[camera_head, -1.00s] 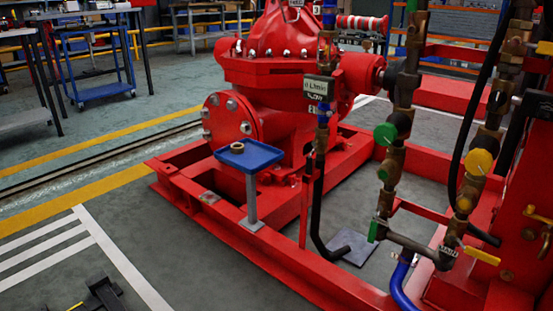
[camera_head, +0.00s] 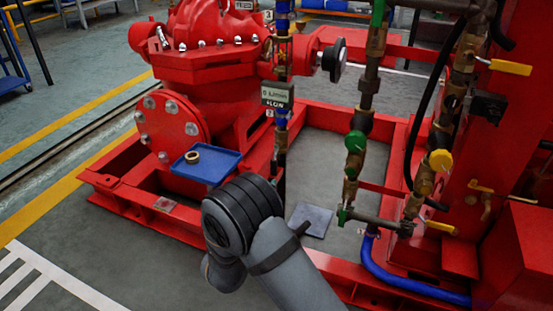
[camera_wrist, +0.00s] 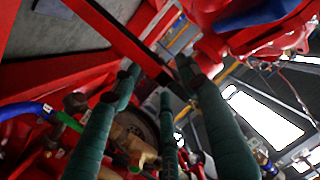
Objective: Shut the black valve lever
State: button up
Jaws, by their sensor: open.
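In the head view my grey arm reaches in from the lower right and hides my gripper and part of the pipework by the pump. In the wrist view my gripper (camera_wrist: 160,84) is open, its dark green fingers spread apart with nothing clearly held. A red bar passes near the fingertips; I cannot tell if they touch. A short black handle (camera_head: 437,205) sits low on the right pipework, and a larger black part (camera_head: 488,105) is higher up.
The red pump (camera_head: 215,75) stands behind my arm, with a blue tray (camera_head: 205,168) at its front. Open floor lies left.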

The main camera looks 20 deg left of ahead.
aim_at(275, 171)
jog(key=s+r+t+h+p, duration=0.1)
jog(key=s+r+t+h, duration=0.1)
jog(key=s+r+h, duration=0.15)
jog(key=shift+y, duration=0.45)
jog(key=w+b, duration=0.1)
jog(key=w, duration=0.2)
jog(key=w+d+b, duration=0.1)
jog(key=w, duration=0.5)
jog(key=shift+w+d+b, duration=0.1)
jog(key=shift+d+b, duration=0.1)
jog(key=shift+b, duration=0.2)
jog(key=shift+w, duration=0.55)
jog(key=shift+c, duration=0.5)
grip_shut()
